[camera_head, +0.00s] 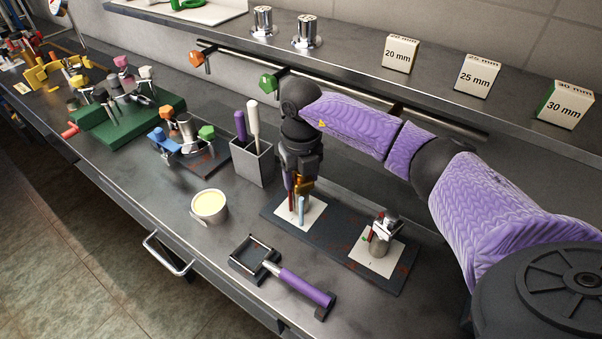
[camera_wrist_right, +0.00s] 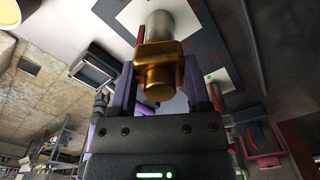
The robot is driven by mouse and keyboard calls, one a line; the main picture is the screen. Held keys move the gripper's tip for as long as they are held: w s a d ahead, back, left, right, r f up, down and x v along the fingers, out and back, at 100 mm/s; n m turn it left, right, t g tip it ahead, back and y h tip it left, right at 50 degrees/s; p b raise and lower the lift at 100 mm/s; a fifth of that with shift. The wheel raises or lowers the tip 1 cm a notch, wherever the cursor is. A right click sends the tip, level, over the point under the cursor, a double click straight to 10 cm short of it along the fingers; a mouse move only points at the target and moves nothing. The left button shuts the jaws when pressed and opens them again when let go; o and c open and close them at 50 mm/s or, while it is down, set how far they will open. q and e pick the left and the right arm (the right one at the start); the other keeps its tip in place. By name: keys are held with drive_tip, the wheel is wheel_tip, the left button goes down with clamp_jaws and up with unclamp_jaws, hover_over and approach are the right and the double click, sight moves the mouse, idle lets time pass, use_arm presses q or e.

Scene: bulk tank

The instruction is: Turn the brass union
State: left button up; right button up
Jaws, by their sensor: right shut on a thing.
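The brass union (camera_wrist_right: 158,68) is a gold-coloured fitting in the middle of the right wrist view, on the end of a pale grey cylinder (camera_wrist_right: 160,26). My right gripper (camera_wrist_right: 160,85) has its purple fingers on either side of the union and is shut on it. In the head view my right gripper (camera_head: 298,180) points down over the left white square of a dark plate (camera_head: 330,232). Only a small part of the union (camera_head: 304,184) shows there beside the fingers. My left gripper is in neither view.
A second fitting (camera_head: 382,234) stands on the plate's right white square. A purple-handled tool (camera_head: 303,286) lies in front, near the bench edge. A cream-filled cup (camera_head: 209,206) and a grey holder (camera_head: 252,163) stand to the left. A shelf with number blocks (camera_head: 477,76) runs behind.

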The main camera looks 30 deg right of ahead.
drive_tip(key=n, duration=0.6)
idle(0.7)
drive_tip(key=shift+n, duration=0.3)
drive_tip(key=o, duration=1.3)
wheel_tip(320, 180, up, 10)
drive_tip(key=shift+p, duration=0.8)
